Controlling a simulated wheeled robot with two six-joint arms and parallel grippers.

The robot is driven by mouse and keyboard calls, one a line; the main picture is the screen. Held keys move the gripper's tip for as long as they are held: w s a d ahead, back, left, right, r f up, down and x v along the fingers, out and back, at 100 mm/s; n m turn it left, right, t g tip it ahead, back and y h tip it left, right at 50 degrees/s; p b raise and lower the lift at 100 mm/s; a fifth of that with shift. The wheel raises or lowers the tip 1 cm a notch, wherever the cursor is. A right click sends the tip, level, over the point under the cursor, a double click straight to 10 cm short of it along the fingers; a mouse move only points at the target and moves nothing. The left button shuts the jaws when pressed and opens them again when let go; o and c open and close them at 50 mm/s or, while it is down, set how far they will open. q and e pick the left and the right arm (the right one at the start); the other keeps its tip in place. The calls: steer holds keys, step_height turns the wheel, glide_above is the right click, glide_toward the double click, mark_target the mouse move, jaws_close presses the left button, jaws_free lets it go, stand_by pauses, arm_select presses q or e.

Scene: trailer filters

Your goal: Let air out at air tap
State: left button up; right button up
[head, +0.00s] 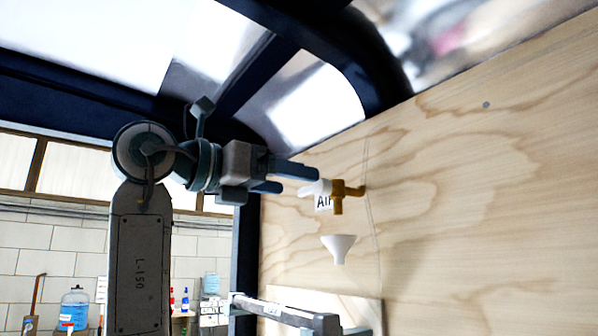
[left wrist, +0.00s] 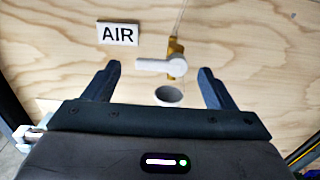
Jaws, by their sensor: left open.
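The air tap (head: 338,203) is a brass fitting on the plywood wall with a white lever (head: 314,188). In the left wrist view the brass body (left wrist: 177,62) is at the upper middle and the white lever (left wrist: 158,66) points left, roughly level. A white sign reading AIR (left wrist: 118,34) is on the wall beside it, partly hidden in the head view. My left gripper (head: 300,180) is open, its fingers pointing at the tap. In the left wrist view the lever lies between and beyond the two fingertips (left wrist: 158,70). I cannot tell if they touch. My right gripper is not in view.
A white funnel (head: 338,247) is on the wall right below the tap; its round mouth (left wrist: 169,96) shows in the left wrist view. A dark-ended grey bar (head: 285,314) and a pale panel are lower down. Dark frame beams run overhead. The wall to the right is bare.

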mark_target(310, 190)
arm_select(q)
steer(key=x, duration=0.3)
steer(key=shift+p, duration=0.4)
steer(key=shift+c, duration=0.2)
steer(key=c, duration=1)
steer(key=shift+o, duration=0.3)
